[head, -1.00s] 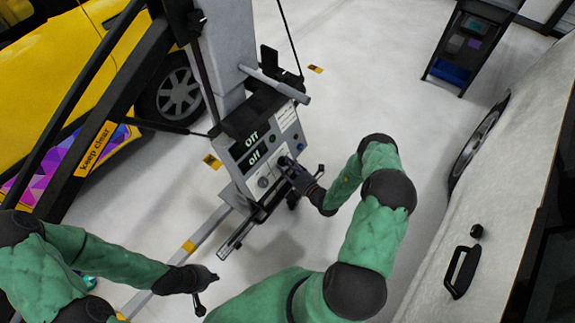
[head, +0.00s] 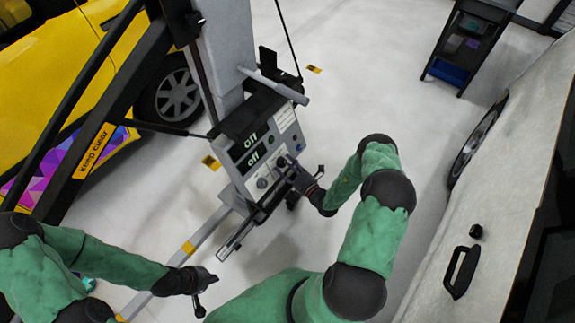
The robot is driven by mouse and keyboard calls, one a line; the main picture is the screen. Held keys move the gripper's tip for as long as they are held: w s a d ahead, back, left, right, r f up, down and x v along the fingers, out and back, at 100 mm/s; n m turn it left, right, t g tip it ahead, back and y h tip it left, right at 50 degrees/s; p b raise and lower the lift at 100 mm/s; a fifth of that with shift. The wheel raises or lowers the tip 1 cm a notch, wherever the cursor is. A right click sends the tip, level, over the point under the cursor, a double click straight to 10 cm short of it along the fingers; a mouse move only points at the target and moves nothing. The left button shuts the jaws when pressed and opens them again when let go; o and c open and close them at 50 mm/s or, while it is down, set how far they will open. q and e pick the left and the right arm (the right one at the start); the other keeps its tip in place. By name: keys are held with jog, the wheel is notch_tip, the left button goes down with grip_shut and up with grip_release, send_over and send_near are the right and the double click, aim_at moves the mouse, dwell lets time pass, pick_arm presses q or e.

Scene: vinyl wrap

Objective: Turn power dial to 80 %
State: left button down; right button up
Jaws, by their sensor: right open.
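The control panel (head: 238,165) is a grey box on a pillar. Its two dark displays (head: 251,147) both read "off". A round knob (head: 262,183) sits at the panel's lower left. My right gripper (head: 287,165) is at the panel's lower right, its fingers open at a small dark dial there. The fingers mostly hide that dial, and I cannot tell whether they touch it. My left gripper (head: 208,281) is low in the picture, away from the panel and with nothing visible in it. Its jaw opening is too small to make out.
A yellow car (head: 45,75) stands at the left behind a dark "keep clear" beam (head: 110,110). A white car (head: 500,200) stands at the right. A dark shelf cart (head: 470,45) is at the back right.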

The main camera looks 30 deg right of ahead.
jog(key=s+d, duration=0.2)
jog(key=s, duration=0.9)
jog(key=shift+s+r, duration=0.2)
jog(key=shift+s, duration=0.1)
jog(key=shift+w+a, duration=0.1)
